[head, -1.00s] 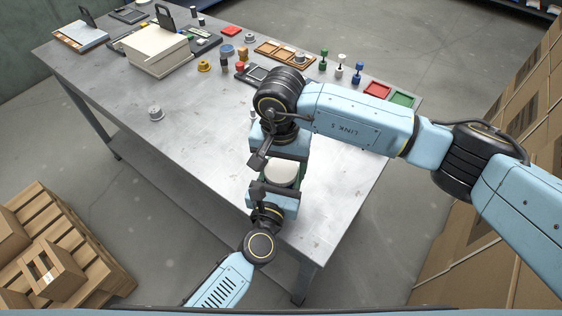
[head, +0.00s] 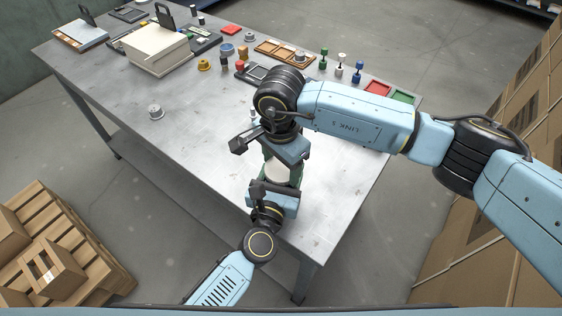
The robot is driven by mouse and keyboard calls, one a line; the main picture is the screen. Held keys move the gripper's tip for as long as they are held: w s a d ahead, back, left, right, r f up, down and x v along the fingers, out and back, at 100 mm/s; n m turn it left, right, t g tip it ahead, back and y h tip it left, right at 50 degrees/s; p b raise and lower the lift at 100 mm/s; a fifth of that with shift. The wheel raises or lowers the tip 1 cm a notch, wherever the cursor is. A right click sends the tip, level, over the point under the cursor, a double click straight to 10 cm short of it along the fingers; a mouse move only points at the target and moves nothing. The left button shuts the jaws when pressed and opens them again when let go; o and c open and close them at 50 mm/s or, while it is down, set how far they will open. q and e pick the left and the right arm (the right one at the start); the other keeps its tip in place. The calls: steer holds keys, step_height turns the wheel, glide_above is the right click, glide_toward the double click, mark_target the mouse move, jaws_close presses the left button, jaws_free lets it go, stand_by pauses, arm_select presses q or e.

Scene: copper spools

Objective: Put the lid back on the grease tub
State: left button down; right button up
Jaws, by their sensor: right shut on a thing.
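A round cream-white piece (head: 281,173), by its look the lid or top of the grease tub, shows between my two grippers near the table's front right. Dark green edges show around it; the grippers hide most of the tub. My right gripper (head: 268,153) comes from above and is shut at this piece, its turned wrist and blue body covering the far side. My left gripper (head: 267,191) reaches in from below, against the near side of the tub. Its fingertips are mostly hidden, so its grip does not show clearly.
The metal table (head: 190,150) is bare to the left, apart from a small grey knobbed part (head: 155,112). A cream box (head: 157,50), trays and several small coloured parts stand along the back. A red tray (head: 377,90) and green tray (head: 402,97) lie at the right edge.

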steer(key=o, duration=1.1)
steer(key=shift+r, duration=2.3)
steer(key=shift+c, duration=0.6)
step_height(320, 180, up, 2)
steer(key=n, duration=0.3)
steer(key=shift+w+a, duration=0.1)
steer(key=shift+a, duration=0.05)
steer(key=n, duration=0.2)
steer(key=r+n, duration=0.1)
steer(key=shift+r+n, duration=0.25)
steer(key=shift+n, duration=0.15)
steer(key=shift+f, duration=0.1)
